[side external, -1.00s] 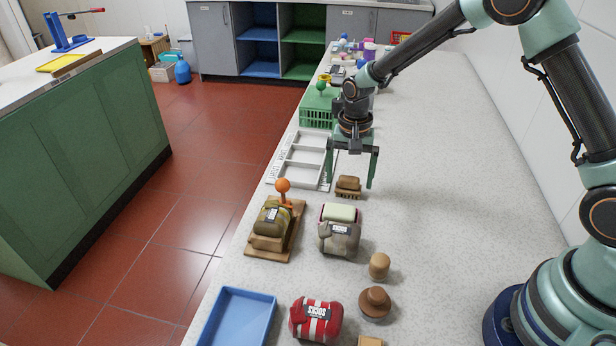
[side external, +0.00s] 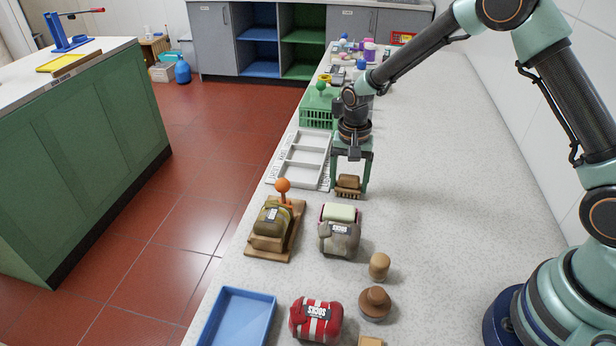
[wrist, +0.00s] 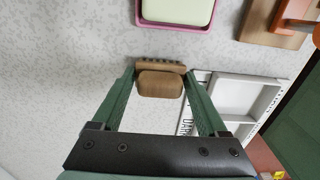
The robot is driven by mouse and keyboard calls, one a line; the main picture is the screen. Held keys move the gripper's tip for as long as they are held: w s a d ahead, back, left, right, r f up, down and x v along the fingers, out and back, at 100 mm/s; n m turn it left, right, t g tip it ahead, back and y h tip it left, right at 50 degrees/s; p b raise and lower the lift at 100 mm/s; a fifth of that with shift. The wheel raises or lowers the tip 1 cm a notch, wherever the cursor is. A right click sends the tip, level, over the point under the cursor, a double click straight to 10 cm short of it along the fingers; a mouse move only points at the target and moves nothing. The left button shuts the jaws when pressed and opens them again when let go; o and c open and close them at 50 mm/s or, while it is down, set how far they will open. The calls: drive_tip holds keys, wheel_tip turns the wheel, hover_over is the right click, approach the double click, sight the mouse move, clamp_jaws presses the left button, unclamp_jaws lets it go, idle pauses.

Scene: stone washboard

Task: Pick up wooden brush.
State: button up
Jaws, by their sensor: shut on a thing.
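The wooden brush (side external: 348,184) is a small brown block with a bristled or toothed edge, on the speckled stone counter. My gripper (side external: 349,188) is lowered around it, with one green finger on each side. In the wrist view the brush (wrist: 160,82) lies between the tips of the two green fingers (wrist: 160,80), and the gripper is shut on it. The brush appears to be at counter height; I see no clear gap beneath it.
A white sectioned tray (side external: 304,152) lies just left of the brush. Nearer stand a grey sock bundle (side external: 339,239), a pink dish with a pale bar (side external: 341,213), and a wooden board (side external: 264,247) with an orange-knobbed post. The counter to the right is clear.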

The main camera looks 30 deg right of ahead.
sight(349, 176)
wheel_tip(349, 176, up, 20)
drive_tip(key=shift+f, duration=0.15)
idle(0.3)
drive_tip(key=o, duration=0.6)
drive_tip(key=shift+c, duration=0.2)
drive_tip(key=c, duration=0.4)
drive_tip(key=shift+s+a+f, duration=0.9)
drive_tip(key=shift+a+f, duration=0.2)
drive_tip(key=shift+f, duration=1.6)
drive_tip(key=shift+s+a+f, duration=0.9)
drive_tip(key=shift+a+f, duration=0.25)
drive_tip(key=shift+f, duration=1.55)
drive_tip(key=shift+s+a+f, duration=0.9)
drive_tip(key=shift+a+f, duration=0.2)
drive_tip(key=shift+f, duration=1.6)
